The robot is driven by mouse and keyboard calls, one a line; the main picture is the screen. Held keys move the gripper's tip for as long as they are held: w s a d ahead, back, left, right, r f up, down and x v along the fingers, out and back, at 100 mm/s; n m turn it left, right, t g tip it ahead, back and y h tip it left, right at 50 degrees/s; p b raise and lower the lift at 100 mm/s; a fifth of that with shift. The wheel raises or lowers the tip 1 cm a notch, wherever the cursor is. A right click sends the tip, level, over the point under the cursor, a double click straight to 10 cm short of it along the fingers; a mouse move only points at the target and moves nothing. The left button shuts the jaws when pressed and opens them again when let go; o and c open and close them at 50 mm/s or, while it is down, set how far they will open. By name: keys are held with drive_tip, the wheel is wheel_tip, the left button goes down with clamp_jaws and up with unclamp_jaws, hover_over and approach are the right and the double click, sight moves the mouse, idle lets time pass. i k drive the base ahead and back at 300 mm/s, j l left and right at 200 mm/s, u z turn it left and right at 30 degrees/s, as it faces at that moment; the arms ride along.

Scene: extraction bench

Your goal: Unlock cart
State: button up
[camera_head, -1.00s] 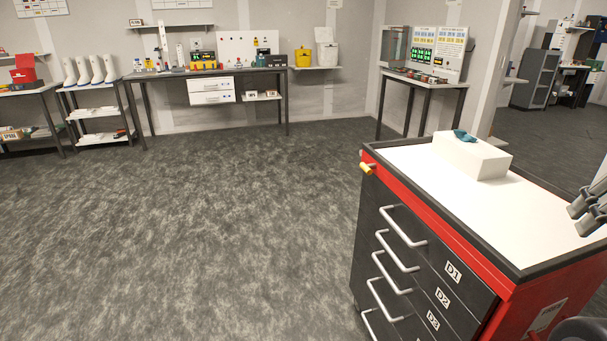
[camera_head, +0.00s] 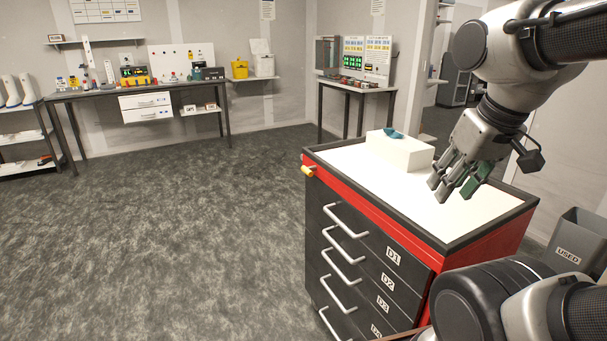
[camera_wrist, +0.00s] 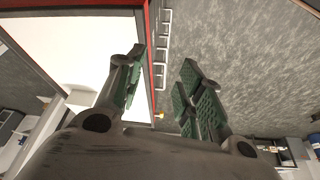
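The cart (camera_head: 322,181) is a red and black drawer cabinet with a white top, standing at the right of the head view. Its drawers carry light handles and labels such as D1, D2 and D3. A small yellow knob (camera_head: 307,171) sticks out at its upper left corner; it also shows small in the wrist view (camera_wrist: 159,116). My gripper (camera_head: 453,191) is above the right part of the cart top, pointing down, with its fingers apart and nothing between them. In the wrist view the two green-padded fingers (camera_wrist: 165,92) are spread, with the cart's edge and handles beyond them.
A white block (camera_head: 400,153) with a teal item (camera_head: 393,134) on it sits on the cart top. A grey bin (camera_head: 577,246) labelled USED stands right of the cart. Benches (camera_head: 95,93) line the back wall. The floor (camera_head: 190,240) left of the cart is clear.

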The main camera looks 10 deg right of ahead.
sight(309, 171)
drive_tip(key=i+j, duration=0.15)
drive_tip(key=j, duration=0.25)
drive_tip(key=i+j+z, duration=0.1)
drive_tip(key=j, duration=0.3)
drive_tip(key=i+j, duration=0.15)
drive_tip(key=j, duration=0.2)
drive_tip(key=i+j, duration=0.1)
drive_tip(key=j, duration=0.3)
drive_tip(key=z, duration=0.05)
